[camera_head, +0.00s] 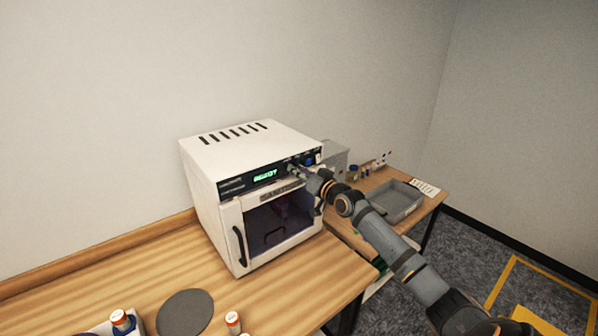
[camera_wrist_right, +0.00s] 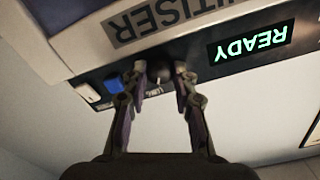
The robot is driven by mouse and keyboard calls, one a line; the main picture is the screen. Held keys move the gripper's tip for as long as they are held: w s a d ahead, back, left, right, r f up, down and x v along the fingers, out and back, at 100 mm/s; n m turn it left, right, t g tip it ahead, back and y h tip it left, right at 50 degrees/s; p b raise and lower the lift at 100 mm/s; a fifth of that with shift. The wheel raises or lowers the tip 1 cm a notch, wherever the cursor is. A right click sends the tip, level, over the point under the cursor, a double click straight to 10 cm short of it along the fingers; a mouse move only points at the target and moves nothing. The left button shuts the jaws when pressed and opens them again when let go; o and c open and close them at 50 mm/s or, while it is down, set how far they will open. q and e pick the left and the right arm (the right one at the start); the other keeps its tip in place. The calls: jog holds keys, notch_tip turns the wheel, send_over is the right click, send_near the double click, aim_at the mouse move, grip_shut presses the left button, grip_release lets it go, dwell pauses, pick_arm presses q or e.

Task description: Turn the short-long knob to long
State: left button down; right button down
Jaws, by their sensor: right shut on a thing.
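The short-long knob (camera_wrist_right: 158,74) is a small dark round knob on the front panel of a white machine (camera_head: 212,175). It sits between a blue button (camera_wrist_right: 88,91) and the green READY display (camera_wrist_right: 252,49) in the right wrist view. My right gripper (camera_wrist_right: 162,82) is at the panel with its two fingers closed around the knob. In the head view my right gripper (camera_head: 297,171) hides the knob. A pale mark shows on the knob, but its setting is too small to read. My left gripper is not in view.
The machine stands on a wooden table (camera_head: 120,285), its dark glass door (camera_head: 280,220) shut. Vials (camera_head: 233,322) and a grey disc (camera_head: 185,312) are at the front. A grey tray (camera_head: 418,211) lies on a side table to the right. My right arm crosses in front of it.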

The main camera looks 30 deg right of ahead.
jog(key=shift+r, duration=0.1)
jog(key=c, duration=1.4)
grip_release()
jog(key=shift+o, duration=0.3)
